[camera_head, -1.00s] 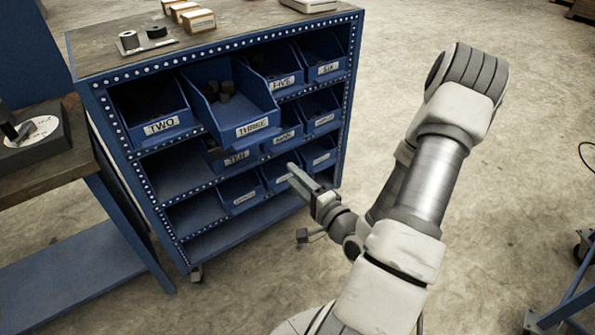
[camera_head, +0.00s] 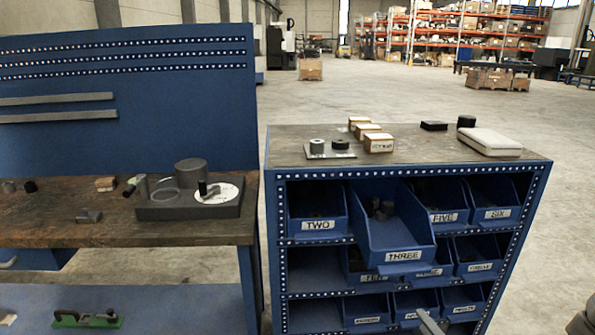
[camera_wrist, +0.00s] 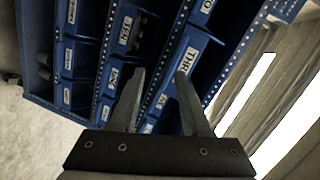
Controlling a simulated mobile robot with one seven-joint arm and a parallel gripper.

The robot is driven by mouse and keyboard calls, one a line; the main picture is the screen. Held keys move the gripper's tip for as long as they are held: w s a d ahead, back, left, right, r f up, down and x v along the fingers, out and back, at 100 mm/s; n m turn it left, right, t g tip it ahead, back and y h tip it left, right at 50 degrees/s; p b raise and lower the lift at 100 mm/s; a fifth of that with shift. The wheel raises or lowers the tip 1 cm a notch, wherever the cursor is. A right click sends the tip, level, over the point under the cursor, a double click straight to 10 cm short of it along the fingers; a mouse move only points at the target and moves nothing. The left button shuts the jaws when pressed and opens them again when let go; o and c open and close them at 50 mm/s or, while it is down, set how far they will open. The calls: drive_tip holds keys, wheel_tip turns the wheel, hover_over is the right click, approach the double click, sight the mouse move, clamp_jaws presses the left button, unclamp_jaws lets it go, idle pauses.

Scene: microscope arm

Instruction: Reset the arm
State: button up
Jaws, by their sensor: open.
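My gripper (camera_wrist: 160,95) is open and empty in the wrist view, its two fingers apart in front of the blue bin shelf, which appears rotated there. In the head view only a small grey tip of my gripper (camera_head: 429,322) shows at the bottom edge, below the bins; the rest of the arm is out of frame. The bin labelled THREE (camera_head: 400,240) sticks out of the shelf at the front and holds some dark parts. Its label also shows in the wrist view (camera_wrist: 188,60), near the right finger. I see no contact between fingers and bin.
The blue bin shelf (camera_head: 281,262) has several labelled bins, with small boxes (camera_head: 378,143) and a white case (camera_head: 490,142) on top. A workbench (camera_head: 110,225) with a dark fixture (camera_head: 190,208) stands at the left. Open floor lies behind and right of the shelf.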

drive_tip(key=w+a+r+n+g+h+b, duration=0.1)
drive_tip(key=w+a+r+n+g+h, duration=0.3)
drive_tip(key=r+n+g, duration=0.65)
drive_tip(key=s+a+r+n+t, duration=0.2)
drive_tip(key=s+a+r+n, duration=0.35)
drive_tip(key=a, duration=0.25)
drive_tip(key=s+a+r+m+g+y+p, duration=0.1)
drive_tip(key=s+a+r, duration=0.15)
drive_tip(key=s, duration=0.45)
drive_tip(key=s+a+r+m+g+y+p, duration=0.1)
drive_tip(key=s+a+r, duration=0.15)
drive_tip(key=s, duration=0.55)
wheel_tip(320, 180, up, 13)
drive_tip(key=d+p, duration=0.1)
drive_tip(key=p, duration=1)
drive_tip(key=shift+w+f, duration=0.1)
drive_tip(key=shift+f, duration=0.05)
